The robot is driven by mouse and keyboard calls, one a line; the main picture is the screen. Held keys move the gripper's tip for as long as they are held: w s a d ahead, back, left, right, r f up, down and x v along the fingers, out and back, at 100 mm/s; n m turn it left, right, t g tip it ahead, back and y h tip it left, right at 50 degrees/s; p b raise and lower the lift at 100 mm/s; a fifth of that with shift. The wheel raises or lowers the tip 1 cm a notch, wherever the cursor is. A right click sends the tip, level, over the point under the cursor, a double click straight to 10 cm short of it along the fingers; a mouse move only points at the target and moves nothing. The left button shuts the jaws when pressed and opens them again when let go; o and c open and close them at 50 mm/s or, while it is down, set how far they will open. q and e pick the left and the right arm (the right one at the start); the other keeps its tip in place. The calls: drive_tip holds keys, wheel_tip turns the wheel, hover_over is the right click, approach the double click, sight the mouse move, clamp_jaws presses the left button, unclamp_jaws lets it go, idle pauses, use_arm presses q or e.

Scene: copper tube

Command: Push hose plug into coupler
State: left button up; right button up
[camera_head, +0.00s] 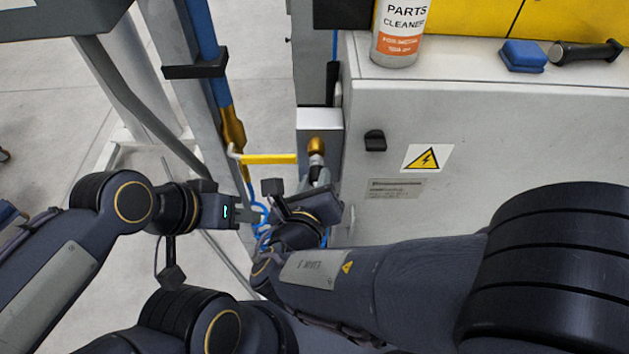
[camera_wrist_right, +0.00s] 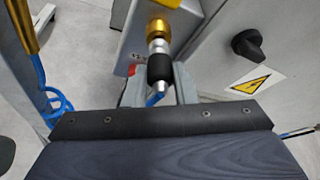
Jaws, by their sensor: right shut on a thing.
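The brass coupler (camera_head: 317,145) sits on the grey box beside the white cabinet; it is also at the top of the right wrist view (camera_wrist_right: 158,27). The hose plug (camera_wrist_right: 158,66) has a silver end and a black sleeve. Its silver end lines up with the coupler and appears to meet it; how deep it sits cannot be told. My right gripper (camera_wrist_right: 160,84) is shut on the plug's black sleeve, with a blue hose (camera_wrist_right: 154,99) trailing below. In the head view my right arm partly hides the plug. My left gripper (camera_head: 243,214) is beside the blue hose coils; its fingers are unclear.
A yellow-handled lever (camera_head: 268,159) lies just left of the coupler. The white cabinet (camera_head: 460,130) has a black knob (camera_head: 375,140) and carries a spray can (camera_head: 399,32). A metal post with a blue pipe (camera_head: 203,40) stands at the left.

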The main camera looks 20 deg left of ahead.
drive_tip(key=shift+w+a, duration=0.2)
drive_tip(key=shift+w, duration=0.4)
drive_tip(key=o, duration=1.1)
